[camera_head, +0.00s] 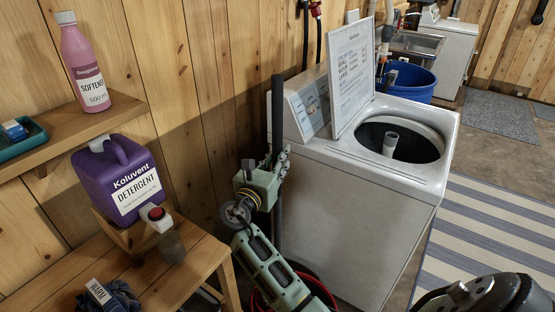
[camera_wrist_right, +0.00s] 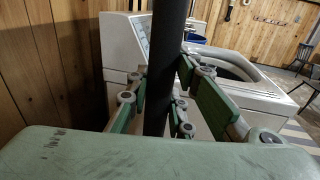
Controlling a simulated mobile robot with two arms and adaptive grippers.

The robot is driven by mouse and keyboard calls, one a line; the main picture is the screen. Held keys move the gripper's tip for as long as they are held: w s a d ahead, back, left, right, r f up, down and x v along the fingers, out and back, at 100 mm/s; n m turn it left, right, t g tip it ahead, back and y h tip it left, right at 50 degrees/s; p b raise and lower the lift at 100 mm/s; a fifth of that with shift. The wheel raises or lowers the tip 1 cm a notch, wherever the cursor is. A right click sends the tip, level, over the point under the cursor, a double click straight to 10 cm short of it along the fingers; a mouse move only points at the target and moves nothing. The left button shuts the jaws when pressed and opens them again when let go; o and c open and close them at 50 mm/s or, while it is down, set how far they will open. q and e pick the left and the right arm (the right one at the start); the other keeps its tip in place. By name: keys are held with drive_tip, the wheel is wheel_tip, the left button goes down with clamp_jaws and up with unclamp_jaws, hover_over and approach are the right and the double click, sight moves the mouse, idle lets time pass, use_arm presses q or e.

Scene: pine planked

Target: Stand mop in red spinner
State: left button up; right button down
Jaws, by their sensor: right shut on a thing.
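The mop's dark, straight handle (camera_head: 277,105) stands upright between the wooden wall and the white washing machine. My right gripper (camera_head: 279,162) is shut on this handle. In the right wrist view the handle (camera_wrist_right: 168,35) runs vertically between the green-and-grey fingers (camera_wrist_right: 162,92). The handle continues down behind my right arm, which hides its lower end and the mop head. The red rim of the spinner (camera_head: 322,287) shows low at the picture's bottom, on both sides of my arm. I cannot tell whether the mop is inside it. My left gripper is out of view.
The washing machine (camera_head: 355,210) stands close right of the handle, lid raised. A wooden bench (camera_head: 190,262) is at the left, with a purple detergent jug (camera_head: 115,180) above it. A shelf (camera_head: 75,140) holds a pink softener bottle (camera_head: 85,70). A striped rug (camera_head: 485,240) lies at the right.

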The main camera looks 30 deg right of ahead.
drive_tip(key=shift+r, duration=0.1)
drive_tip(key=shift+f+b, duration=2.45)
drive_tip(key=shift+f, duration=2.5)
drive_tip(key=shift+p, duration=0.4)
drive_tip(key=shift+f+b, duration=0.75)
drive_tip(key=shift+f, duration=0.7)
